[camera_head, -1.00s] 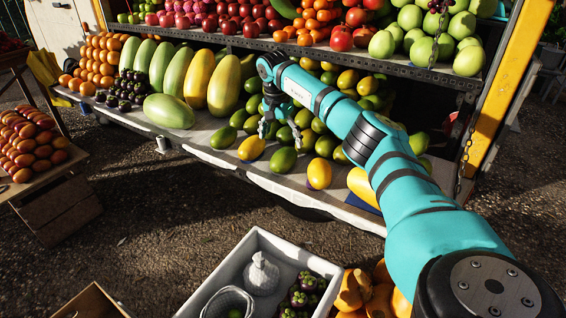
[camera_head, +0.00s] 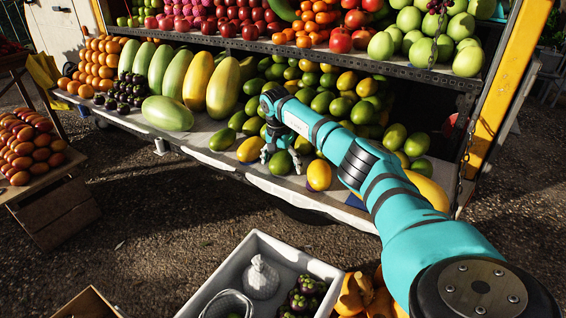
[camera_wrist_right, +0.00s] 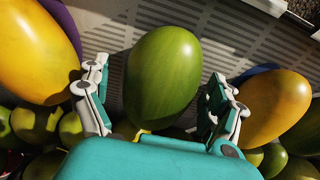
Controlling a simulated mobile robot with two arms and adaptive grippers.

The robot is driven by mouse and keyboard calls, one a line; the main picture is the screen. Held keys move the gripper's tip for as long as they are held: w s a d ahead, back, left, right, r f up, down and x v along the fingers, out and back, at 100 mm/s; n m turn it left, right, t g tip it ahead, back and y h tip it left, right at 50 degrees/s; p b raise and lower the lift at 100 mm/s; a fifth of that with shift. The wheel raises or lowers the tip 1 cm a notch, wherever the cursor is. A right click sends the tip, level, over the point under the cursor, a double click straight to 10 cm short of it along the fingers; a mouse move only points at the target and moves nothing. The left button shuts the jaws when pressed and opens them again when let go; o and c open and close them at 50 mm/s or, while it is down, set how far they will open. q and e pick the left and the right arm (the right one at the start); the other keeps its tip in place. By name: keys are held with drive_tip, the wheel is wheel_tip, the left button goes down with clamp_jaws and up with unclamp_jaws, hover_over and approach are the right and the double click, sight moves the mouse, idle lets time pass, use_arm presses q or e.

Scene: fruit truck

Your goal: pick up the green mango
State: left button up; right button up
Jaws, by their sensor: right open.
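The green mango (camera_wrist_right: 164,75) lies on the shelf between the two open fingers of my right gripper (camera_wrist_right: 160,105) in the right wrist view. Gaps show on both sides of the mango, and its near end is hidden by the gripper body. In the head view the green mango (camera_head: 281,163) shows at the shelf's front edge, just below my right gripper (camera_head: 280,155), partly covered by it. My left gripper is not in view.
A yellow mango (camera_head: 251,149) lies to the left and another yellow mango (camera_head: 319,175) to the right. A pile of green mangoes (camera_head: 340,107) rises behind. The upper shelf edge (camera_head: 300,52) overhangs. A white crate (camera_head: 225,275) stands on the ground below.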

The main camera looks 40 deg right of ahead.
drive_tip(key=c, duration=0.9)
drive_tip(key=shift+c, duration=0.2)
drive_tip(key=shift+r, duration=0.1)
